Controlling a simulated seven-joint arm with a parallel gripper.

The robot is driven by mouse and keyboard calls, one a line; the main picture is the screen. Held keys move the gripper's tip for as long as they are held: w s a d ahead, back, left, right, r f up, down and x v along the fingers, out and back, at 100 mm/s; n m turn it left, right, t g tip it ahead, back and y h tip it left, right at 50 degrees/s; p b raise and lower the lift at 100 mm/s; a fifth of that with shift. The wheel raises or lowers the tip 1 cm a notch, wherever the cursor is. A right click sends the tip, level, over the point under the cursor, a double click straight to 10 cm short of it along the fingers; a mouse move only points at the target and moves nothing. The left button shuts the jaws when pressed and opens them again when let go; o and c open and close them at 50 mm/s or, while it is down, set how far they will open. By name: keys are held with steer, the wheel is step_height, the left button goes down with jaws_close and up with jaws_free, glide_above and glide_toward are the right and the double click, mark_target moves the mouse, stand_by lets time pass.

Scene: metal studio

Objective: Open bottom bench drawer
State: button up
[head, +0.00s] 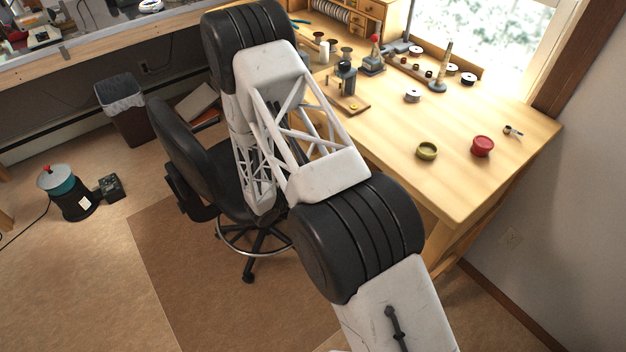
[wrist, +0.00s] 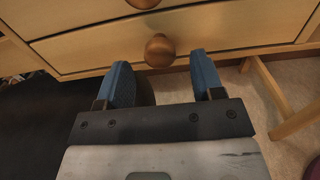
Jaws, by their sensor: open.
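In the wrist view, a light wooden drawer front (wrist: 95,52) with a round brown knob (wrist: 159,50) lies just ahead of my gripper. My gripper (wrist: 162,75) is open, with its two blue fingers apart on either side of the knob in the picture. Nothing shows between the fingers except the knob a little beyond or level with their tips; I cannot tell contact. A second knob (wrist: 143,2) on the drawer above (wrist: 75,15) is cut by the top edge. The lower drawer looks closed. In the head view my arm hides the drawers and the gripper.
The wooden bench (head: 470,170) carries small jars, spools and tools. A black swivel chair (head: 190,150) stands left of the bench, close to my arm in the picture. A bin (head: 125,115) stands further left. A wooden leg (wrist: 265,90) and carpet show right of the drawer.

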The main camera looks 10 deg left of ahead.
steer(key=shift+x, duration=1.85)
jaws_close()
